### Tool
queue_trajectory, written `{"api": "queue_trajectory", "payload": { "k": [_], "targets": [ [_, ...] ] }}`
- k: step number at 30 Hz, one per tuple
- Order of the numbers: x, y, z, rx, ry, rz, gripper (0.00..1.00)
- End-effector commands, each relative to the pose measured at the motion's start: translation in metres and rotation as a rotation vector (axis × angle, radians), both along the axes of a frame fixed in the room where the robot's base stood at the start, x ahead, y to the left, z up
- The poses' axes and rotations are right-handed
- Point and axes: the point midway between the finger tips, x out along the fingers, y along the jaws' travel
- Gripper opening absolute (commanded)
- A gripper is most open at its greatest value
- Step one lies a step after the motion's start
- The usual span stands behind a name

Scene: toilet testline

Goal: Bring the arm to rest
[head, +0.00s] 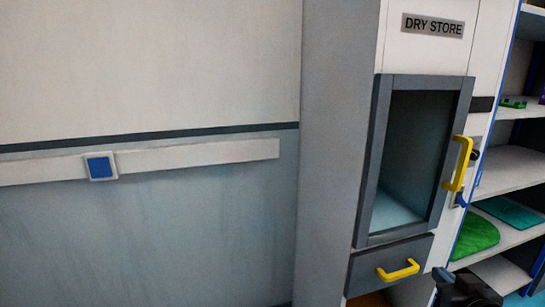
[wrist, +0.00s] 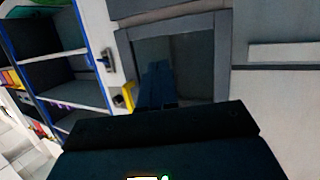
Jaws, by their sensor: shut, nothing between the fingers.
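My gripper (wrist: 160,125) fills the lower part of the wrist view as a broad dark block. It is shut and empty. Its fingertips are hard to make out against the dark cabinet window. In the head view a black part of my arm shows at the bottom right, in front of the lower cabinet and shelf. Most of the arm is outside that view.
A cabinet marked DRY STORE has a grey-framed glass door (head: 375,165) with a yellow handle (head: 458,163), and a drawer (head: 365,274) below. Open shelves (head: 512,170) with green items stand at right. The left wall carries a rail with a blue button (head: 100,167).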

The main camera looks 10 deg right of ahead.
Motion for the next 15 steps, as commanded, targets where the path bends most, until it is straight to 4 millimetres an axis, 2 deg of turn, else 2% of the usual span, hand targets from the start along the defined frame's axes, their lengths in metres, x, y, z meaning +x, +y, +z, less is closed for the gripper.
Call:
{"api": "queue_trajectory", "payload": {
  "k": [1, 6, 10, 15],
  "targets": [
    [-0.017, 0.016, -0.014, -0.005, 0.013, 0.012, 0.0],
    [-0.069, 0.062, -0.041, -0.024, 0.022, 0.049, 0.0],
    [-0.111, 0.096, -0.054, -0.033, 0.026, 0.085, 0.0],
    [-0.168, 0.136, -0.058, -0.036, 0.026, 0.137, 0.0]
  ]
}}
